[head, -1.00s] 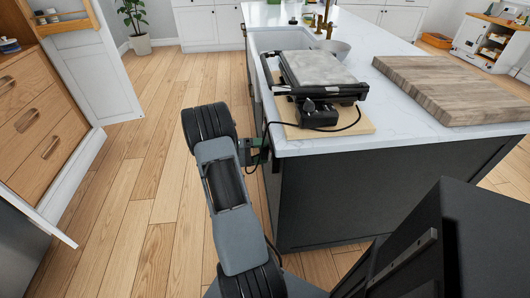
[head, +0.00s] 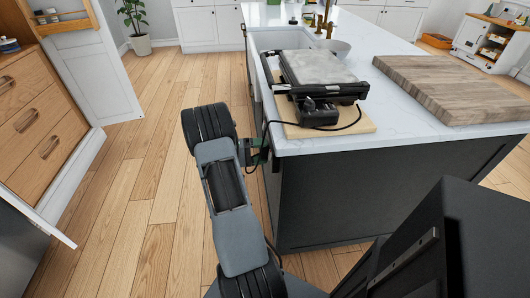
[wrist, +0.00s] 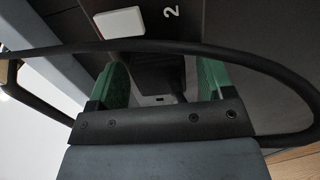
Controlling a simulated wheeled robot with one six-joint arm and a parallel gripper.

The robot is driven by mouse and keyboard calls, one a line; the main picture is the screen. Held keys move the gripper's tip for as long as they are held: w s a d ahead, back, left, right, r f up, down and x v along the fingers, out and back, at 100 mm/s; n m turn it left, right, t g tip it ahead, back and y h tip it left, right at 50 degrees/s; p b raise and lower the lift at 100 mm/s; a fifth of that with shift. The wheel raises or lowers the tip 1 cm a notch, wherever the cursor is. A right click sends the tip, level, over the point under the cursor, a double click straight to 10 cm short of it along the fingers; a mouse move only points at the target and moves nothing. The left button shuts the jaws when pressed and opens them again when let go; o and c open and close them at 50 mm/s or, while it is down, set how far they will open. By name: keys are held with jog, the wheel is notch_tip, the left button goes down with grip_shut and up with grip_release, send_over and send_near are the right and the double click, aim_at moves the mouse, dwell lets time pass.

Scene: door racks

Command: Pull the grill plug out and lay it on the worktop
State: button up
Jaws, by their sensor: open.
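The black grill (head: 315,80), with a pale flat top, stands on a wooden board on the white worktop (head: 420,138). Its black cable (head: 345,123) runs over the board and down the island's side. In the wrist view the cable (wrist: 240,60) arches across in front of the dark panel. My gripper (wrist: 160,76) is open, its green-padded fingers on either side of a dark block that looks like the grill plug (wrist: 160,72). I cannot tell whether the pads touch it. In the head view my gripper (head: 260,152) is beside the island's side, and the plug is hidden.
A white plate (wrist: 118,22) and a white "2" (wrist: 172,12) are on the dark panel. A thick wooden chopping block (head: 455,88) fills the worktop's right part. A bare strip of worktop lies in front.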

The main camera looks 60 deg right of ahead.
dwell(0.9)
jog(key=c, duration=1.2)
jog(key=shift+w, duration=0.1)
jog(key=shift+w+a+b, duration=0.1)
jog(key=shift+b, duration=0.2)
jog(key=shift+b+v, duration=0.7)
jog(key=shift+v, duration=2)
jog(key=shift+w+a, duration=0.1)
jog(key=shift+w, duration=0.05)
jog(key=shift+b+v, duration=0.3)
jog(key=shift+v, duration=1.15)
jog(key=shift+r, duration=0.1)
jog(key=shift+r+p, duration=6.65)
jog(key=shift+r, duration=3.7)
